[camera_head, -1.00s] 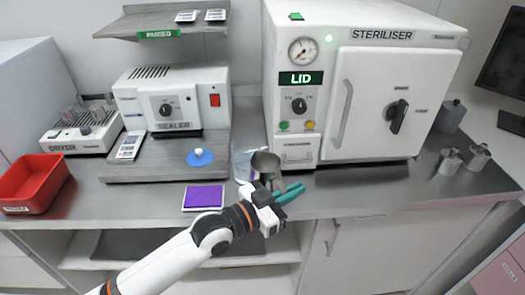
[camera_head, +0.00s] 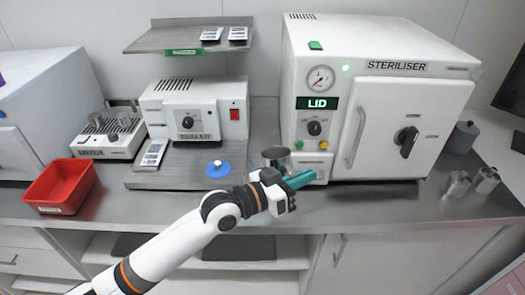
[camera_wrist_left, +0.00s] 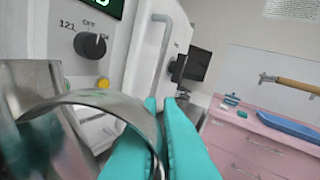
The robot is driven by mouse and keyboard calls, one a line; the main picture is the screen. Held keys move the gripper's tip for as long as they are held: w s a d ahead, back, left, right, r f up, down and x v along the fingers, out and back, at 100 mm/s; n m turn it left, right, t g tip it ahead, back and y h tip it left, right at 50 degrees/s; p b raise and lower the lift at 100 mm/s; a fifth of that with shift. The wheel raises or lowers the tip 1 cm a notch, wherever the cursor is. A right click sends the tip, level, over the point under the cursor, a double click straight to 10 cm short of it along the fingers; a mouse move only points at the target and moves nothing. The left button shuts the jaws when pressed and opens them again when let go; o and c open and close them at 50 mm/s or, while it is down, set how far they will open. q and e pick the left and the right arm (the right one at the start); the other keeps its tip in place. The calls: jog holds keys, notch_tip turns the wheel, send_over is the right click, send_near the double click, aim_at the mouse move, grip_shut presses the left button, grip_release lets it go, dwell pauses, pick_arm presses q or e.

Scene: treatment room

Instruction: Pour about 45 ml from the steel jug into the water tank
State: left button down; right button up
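The steel jug (camera_head: 275,156) is just in front of the steriliser's lower left corner and looks roughly upright. My left gripper (camera_head: 300,179) has teal fingers, close together on the jug's handle. In the left wrist view the jug (camera_wrist_left: 40,120) fills the left side, and its curved handle runs to the teal fingers (camera_wrist_left: 168,140). The steriliser (camera_head: 395,115) shows "LID" in green on its display. No water tank opening can be made out for sure; a small panel (camera_head: 314,167) is at the steriliser's lower left, partly behind my gripper. The jug's contents are not visible. My right gripper is out of view.
The sealer (camera_head: 190,105) and a blue round item (camera_head: 218,169) are left of the jug, under a shelf (camera_head: 190,38). A red bin (camera_head: 60,186) is far left. Two steel cups (camera_head: 456,184) and a grey bottle (camera_head: 463,137) stand right. The counter front before the steriliser is clear.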

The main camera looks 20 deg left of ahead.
aim_at(290, 153)
pick_arm(q)
jog(key=w+a+r+n+p, duration=0.1)
jog(key=w+r+n, duration=0.1)
jog(key=r, duration=0.1)
jog(key=w+a+r+n+p, duration=0.1)
jog(key=r, duration=0.1)
jog(key=shift+a+r+n+p, duration=0.25)
jog(key=shift+a+n+p, duration=0.05)
jog(key=shift+a+n, duration=0.1)
jog(key=shift+w+a+n, duration=0.1)
jog(key=shift+w+n, duration=0.1)
jog(key=shift+n, duration=0.1)
jog(key=shift+w+a+n, duration=0.15)
jog(key=shift+n, duration=0.15)
jog(key=shift+w+a+r+n+p, duration=0.2)
jog(key=shift+w+a+n+p, duration=0.2)
jog(key=shift+n+p, duration=0.4)
jog(key=shift+w+a+f+n+p, duration=0.1)
jog(key=shift+w+a+n+p, duration=0.35)
jog(key=shift+n, duration=0.65)
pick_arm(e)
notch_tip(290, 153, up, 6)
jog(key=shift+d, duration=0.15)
pick_arm(q)
jog(key=shift+w, duration=0.15)
jog(key=shift+w+a+r+n+p, duration=0.25)
jog(key=shift+r+n+p, duration=0.15)
jog(key=shift+n, duration=0.2)
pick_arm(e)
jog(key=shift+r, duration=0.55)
